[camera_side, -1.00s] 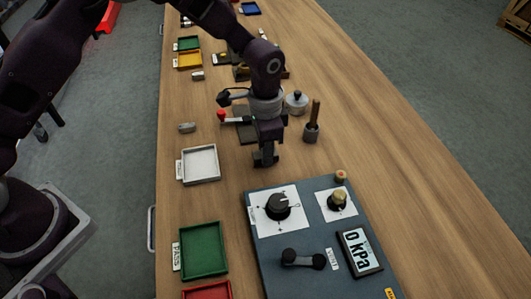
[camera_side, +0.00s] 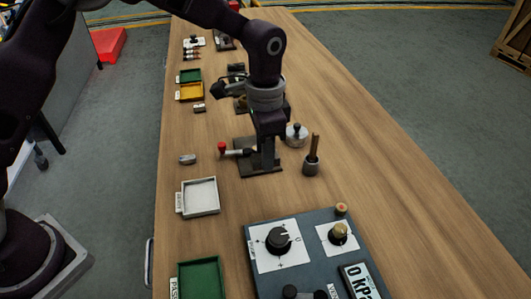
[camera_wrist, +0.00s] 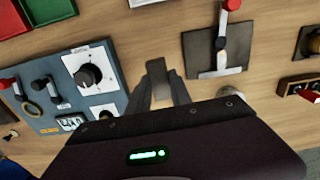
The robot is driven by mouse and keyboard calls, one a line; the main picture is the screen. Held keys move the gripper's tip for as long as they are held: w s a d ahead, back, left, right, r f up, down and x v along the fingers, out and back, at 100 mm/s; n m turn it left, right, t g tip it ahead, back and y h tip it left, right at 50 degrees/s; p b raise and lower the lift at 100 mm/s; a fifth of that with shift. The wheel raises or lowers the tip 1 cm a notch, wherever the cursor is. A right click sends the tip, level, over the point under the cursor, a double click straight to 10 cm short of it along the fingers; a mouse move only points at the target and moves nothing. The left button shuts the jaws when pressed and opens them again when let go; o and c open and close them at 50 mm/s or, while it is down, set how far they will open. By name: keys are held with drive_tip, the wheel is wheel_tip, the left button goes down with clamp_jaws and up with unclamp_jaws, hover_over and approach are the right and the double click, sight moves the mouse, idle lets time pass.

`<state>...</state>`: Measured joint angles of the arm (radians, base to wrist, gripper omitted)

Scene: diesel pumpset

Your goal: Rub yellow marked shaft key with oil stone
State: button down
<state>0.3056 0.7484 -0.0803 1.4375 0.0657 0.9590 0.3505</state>
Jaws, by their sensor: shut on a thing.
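My gripper (camera_wrist: 158,84) is shut on a small grey-brown block (camera_wrist: 156,68), which looks like the oil stone. The fixture has a red-knobbed lever (camera_side: 222,147) and also shows in the wrist view (camera_wrist: 236,48), right of my fingers. No yellow-marked key can be made out. A small grey metal piece (camera_side: 187,159) lies on the table left of the fixture.
A white tray (camera_side: 200,213) and a green tray (camera_side: 199,284) stand at the left edge. A control panel (camera_side: 300,258) lies in front. A handled tool in a pot (camera_side: 312,158) and a round lidded tin (camera_side: 296,135) stand right of my gripper. The right side of the table is clear.

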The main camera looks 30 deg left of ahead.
drive_tip(key=w+a+n, duration=0.6)
drive_tip(key=w+n, duration=0.3)
drive_tip(key=shift+w+a+f, duration=0.1)
drive_tip(key=shift+f, duration=1.35)
drive_tip(key=shift+w+a+f, duration=0.1)
drive_tip(key=shift+f, duration=1.35)
drive_tip(key=shift+w+a+f, duration=0.15)
drive_tip(key=shift+f, duration=0.3)
drive_tip(key=shift+w+a+f, duration=0.1)
drive_tip(key=shift+w+f, duration=0.05)
drive_tip(key=shift+f, duration=0.25)
drive_tip(key=shift+w+a, duration=1.05)
drive_tip(key=shift+a, duration=0.05)
drive_tip(key=shift+s+d, duration=1.45)
wheel_tip(320, 180, up, 8)
drive_tip(key=shift+r, duration=0.2)
